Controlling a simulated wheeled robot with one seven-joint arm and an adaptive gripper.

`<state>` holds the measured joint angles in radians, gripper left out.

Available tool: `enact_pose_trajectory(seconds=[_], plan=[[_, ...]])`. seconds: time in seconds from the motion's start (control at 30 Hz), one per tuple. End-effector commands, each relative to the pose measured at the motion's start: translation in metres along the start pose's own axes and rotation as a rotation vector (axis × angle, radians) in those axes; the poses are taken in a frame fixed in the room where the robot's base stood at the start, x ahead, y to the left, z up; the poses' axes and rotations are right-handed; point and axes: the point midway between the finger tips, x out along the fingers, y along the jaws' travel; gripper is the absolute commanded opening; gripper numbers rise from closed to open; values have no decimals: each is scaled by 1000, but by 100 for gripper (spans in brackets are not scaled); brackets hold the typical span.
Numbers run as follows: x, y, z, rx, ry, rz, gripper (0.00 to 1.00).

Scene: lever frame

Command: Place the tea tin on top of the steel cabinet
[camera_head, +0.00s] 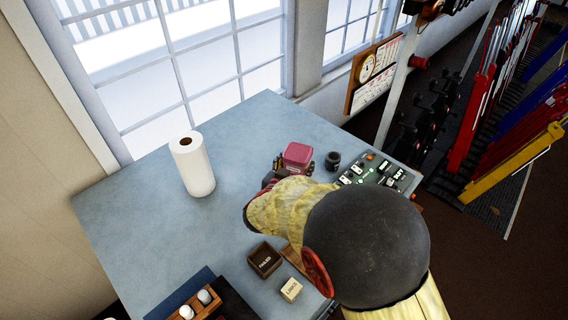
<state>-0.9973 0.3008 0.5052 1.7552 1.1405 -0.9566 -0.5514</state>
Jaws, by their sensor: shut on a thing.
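A pinkish-red tin (298,153), which looks like the tea tin, is at my gripper (296,165), right of the middle of the blue-grey top. My gripper is shut on the tin, with dark finger parts showing on both sides of it. The tin looks upright. I cannot tell whether it touches the surface below. My arm comes in from the lower right and hides part of the surface. I cannot make out a steel cabinet for certain.
The blue-grey top (130,215) carries a white paper roll (192,164), a small dark round jar (333,161), a control panel (378,174), a dark open box (265,260) and a cream block (291,289). Coloured levers (490,100) stand at the right. The top's left part is clear.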

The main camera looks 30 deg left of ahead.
Motion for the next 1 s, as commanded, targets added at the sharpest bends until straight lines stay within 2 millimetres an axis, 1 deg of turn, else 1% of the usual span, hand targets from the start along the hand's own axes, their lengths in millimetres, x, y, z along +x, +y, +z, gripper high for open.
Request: enact_pose_trajectory(seconds=[0.03, 0.27, 0.37, 0.5, 0.6, 0.83, 1.0], plan=[[12, -8, 4, 0, 0, 1, 25], [54, -39, 14, 1, 0, 1, 25], [71, -48, 30, -1, -1, 1, 25], [90, -59, 44, 0, 1, 1, 25], [97, -64, 50, 0, 1, 0, 25], [107, -70, 58, 0, 1, 0, 25], [114, -70, 82, -2, -1, 0, 25]])
